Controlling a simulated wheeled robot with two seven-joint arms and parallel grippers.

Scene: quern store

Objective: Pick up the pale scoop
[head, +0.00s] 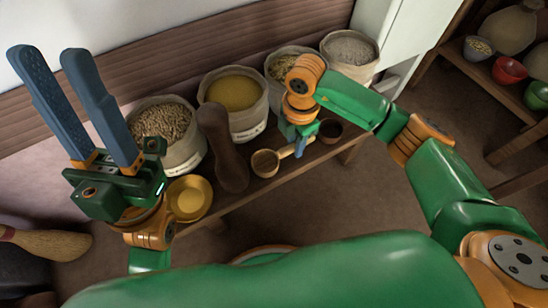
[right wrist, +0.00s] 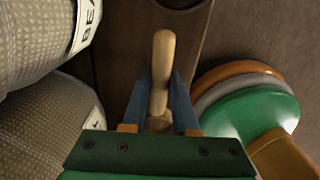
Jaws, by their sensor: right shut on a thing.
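The pale scoop (head: 265,163) is on the wooden bench in the head view, its round bowl toward the left and its handle running right to my right gripper (head: 299,148). In the right wrist view the pale handle (right wrist: 162,62) stands between the two blue fingers of my right gripper (right wrist: 160,92), which is shut on it. I cannot tell whether the scoop still touches the bench. My left gripper (head: 60,70) is raised at the left, its fingers apart and pointing up, with nothing between them.
Sacks of grain (head: 165,135), yellow meal (head: 235,92) and other contents line the back of the bench. A dark cup (head: 331,130) is right of my right gripper.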

